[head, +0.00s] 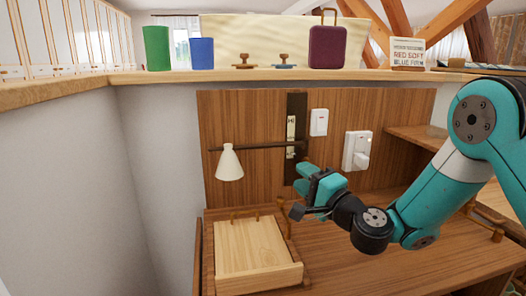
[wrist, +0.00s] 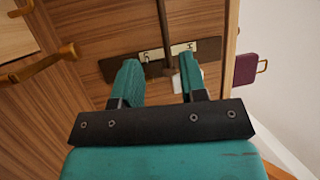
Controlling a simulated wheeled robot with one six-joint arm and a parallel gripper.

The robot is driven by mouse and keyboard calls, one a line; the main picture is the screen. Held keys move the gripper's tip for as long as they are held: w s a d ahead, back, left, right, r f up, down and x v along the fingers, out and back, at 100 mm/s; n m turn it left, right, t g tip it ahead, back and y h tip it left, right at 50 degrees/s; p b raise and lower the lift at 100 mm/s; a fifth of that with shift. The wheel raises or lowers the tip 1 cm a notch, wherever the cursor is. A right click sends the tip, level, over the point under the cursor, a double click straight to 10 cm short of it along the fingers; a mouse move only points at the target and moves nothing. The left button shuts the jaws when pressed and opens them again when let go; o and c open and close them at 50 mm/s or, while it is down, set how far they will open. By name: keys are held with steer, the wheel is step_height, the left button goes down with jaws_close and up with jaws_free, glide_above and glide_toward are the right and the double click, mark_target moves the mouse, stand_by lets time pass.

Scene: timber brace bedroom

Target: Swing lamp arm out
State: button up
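The wall lamp has a white cone shade (head: 229,162) hanging from a thin dark lamp arm (head: 255,147). The arm runs left from a dark upright wall plate (head: 296,165), close along the wooden panel. My gripper (head: 300,188) is in front of the panel, below and right of the lamp arm's plate end. In the wrist view my gripper (wrist: 159,68) has its two teal fingers apart, with nothing seen held. There the lamp arm (wrist: 163,25) and wall plate (wrist: 138,64) show beyond the fingers; the gap in depth is hard to judge. The shade is out of the wrist view.
A light wooden tray (head: 258,262) stands on the desk below the lamp. A switch (head: 319,122) and a socket with a plug (head: 357,150) are on the panel right of the plate. The shelf (head: 270,75) above holds cups, stamps and a purple case (head: 327,47).

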mark_target(265, 147)
steer(key=p+x, duration=0.7)
steer(key=x, duration=0.8)
steer(key=shift+s+r, duration=0.1)
steer(key=shift+x, duration=0.75)
steer(key=shift+c, duration=0.2)
jaws_close()
